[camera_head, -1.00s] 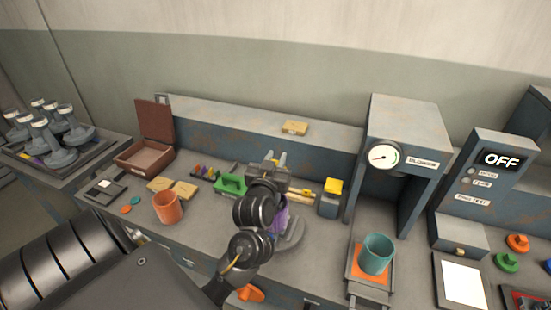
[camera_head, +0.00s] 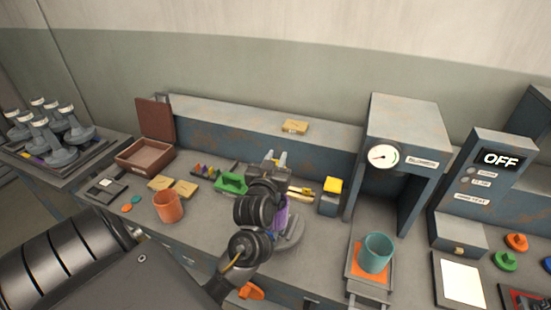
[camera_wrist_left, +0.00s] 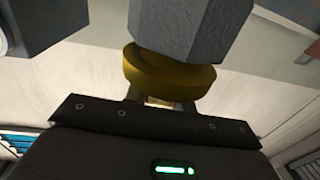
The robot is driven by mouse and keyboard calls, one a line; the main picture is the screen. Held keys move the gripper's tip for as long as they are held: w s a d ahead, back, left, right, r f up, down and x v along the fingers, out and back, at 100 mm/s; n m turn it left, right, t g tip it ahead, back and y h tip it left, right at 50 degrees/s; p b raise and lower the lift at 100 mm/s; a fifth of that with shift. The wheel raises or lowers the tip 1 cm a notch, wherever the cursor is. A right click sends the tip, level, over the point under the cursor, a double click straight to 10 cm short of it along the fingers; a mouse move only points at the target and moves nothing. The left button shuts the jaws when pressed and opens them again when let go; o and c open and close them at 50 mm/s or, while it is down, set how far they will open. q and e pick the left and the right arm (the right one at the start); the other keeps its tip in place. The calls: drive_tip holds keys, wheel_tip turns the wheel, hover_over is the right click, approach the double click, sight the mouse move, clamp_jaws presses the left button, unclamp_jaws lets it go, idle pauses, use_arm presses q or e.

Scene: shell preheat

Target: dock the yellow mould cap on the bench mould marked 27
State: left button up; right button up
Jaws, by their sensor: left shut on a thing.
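My left gripper (camera_head: 279,160) is over the middle of the bench, seen mostly from behind its wrist. In the left wrist view its fingers (camera_wrist_left: 162,100) are shut on a yellow round piece, the mould cap (camera_wrist_left: 170,72). A grey faceted body (camera_wrist_left: 190,30) sits directly beyond the cap; whether they touch or are joined I cannot tell. In the head view the cap is hidden by my wrist. A purple vessel (camera_head: 283,215) on a grey round base (camera_head: 292,240) stands partly behind my wrist. I can read no 27 on any mould. My right gripper is out of view.
An orange cup (camera_head: 168,207), a green block (camera_head: 231,183) and a brown open box (camera_head: 143,158) are left of my gripper. A yellow-topped grey block (camera_head: 331,197) stands close on the right. Further right are the gauge press (camera_head: 408,120) and a teal cup (camera_head: 375,253).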

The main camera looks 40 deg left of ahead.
use_arm(q)
drive_tip(key=shift+f+b, duration=0.4)
drive_tip(key=shift+f, duration=0.2)
drive_tip(key=o, duration=0.7)
drive_tip(key=shift+p+v, duration=0.5)
drive_tip(key=shift+v, duration=0.35)
drive_tip(key=p+v, duration=0.2)
drive_tip(key=v, duration=0.7)
drive_tip(key=shift+s+d+r+p, duration=0.1)
drive_tip(key=shift+s+d+p, duration=0.1)
drive_tip(key=shift+p, duration=0.2)
